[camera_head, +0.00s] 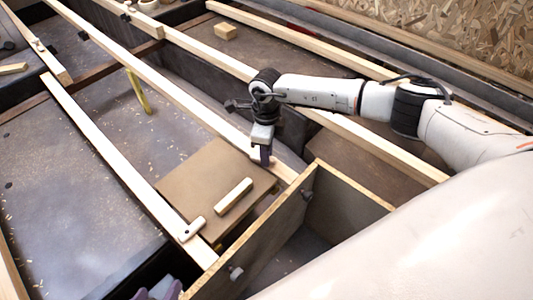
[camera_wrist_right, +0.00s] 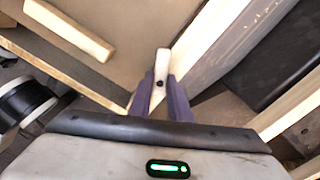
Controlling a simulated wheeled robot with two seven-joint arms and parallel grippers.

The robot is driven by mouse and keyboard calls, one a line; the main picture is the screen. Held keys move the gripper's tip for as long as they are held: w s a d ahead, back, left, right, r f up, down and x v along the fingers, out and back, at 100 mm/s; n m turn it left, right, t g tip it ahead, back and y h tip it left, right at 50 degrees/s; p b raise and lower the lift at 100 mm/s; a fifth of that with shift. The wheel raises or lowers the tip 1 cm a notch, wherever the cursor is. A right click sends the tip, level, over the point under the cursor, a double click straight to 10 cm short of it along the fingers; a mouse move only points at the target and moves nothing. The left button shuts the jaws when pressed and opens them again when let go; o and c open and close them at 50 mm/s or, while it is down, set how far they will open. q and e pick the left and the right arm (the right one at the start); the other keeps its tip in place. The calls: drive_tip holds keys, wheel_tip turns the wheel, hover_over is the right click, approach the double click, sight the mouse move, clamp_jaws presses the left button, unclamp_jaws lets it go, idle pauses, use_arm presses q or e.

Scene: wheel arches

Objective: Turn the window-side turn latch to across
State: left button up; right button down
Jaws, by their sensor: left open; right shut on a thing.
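A brown lid panel (camera_head: 205,180) with a pale wooden handle bar (camera_head: 234,195) lies between two pale slats. A small pale turn latch (camera_wrist_right: 163,60) with a dark screw is between the purple fingers of my right gripper (camera_wrist_right: 166,92) in the right wrist view. It lies at an angle to the slat beside it. In the head view my right gripper (camera_head: 262,158) points down, shut on this latch and hiding most of it. Another turn latch (camera_head: 192,229) sits on the near-left slat by the panel's corner. My left gripper (camera_head: 158,290) is open at the bottom edge, partly cut off.
Long slats (camera_head: 110,155) run diagonally across dark floor. A yellow strip (camera_head: 138,90) and a small wood block (camera_head: 226,31) lie further back. A chipboard wall (camera_head: 440,30) is at the far right.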

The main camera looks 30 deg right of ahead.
drive_tip(key=n, duration=0.3)
drive_tip(key=shift+n, duration=0.4)
drive_tip(key=n+b, duration=0.1)
drive_tip(key=n, duration=0.1)
drive_tip(key=shift+n, duration=0.4)
drive_tip(key=n, duration=0.3)
drive_tip(key=shift+s+b, duration=0.1)
drive_tip(key=shift+b, duration=0.25)
drive_tip(key=shift+n, duration=0.8)
use_arm(q)
drive_tip(key=shift+d+f+m+g, duration=0.4)
drive_tip(key=shift+d+f+g, duration=0.15)
drive_tip(key=shift+f, duration=0.1)
use_arm(e)
drive_tip(key=shift+n, duration=0.5)
use_arm(q)
drive_tip(key=shift+w+d+r, duration=0.1)
use_arm(e)
drive_tip(key=c, duration=1.6)
unclamp_jaws()
drive_tip(key=shift+c, duration=0.2)
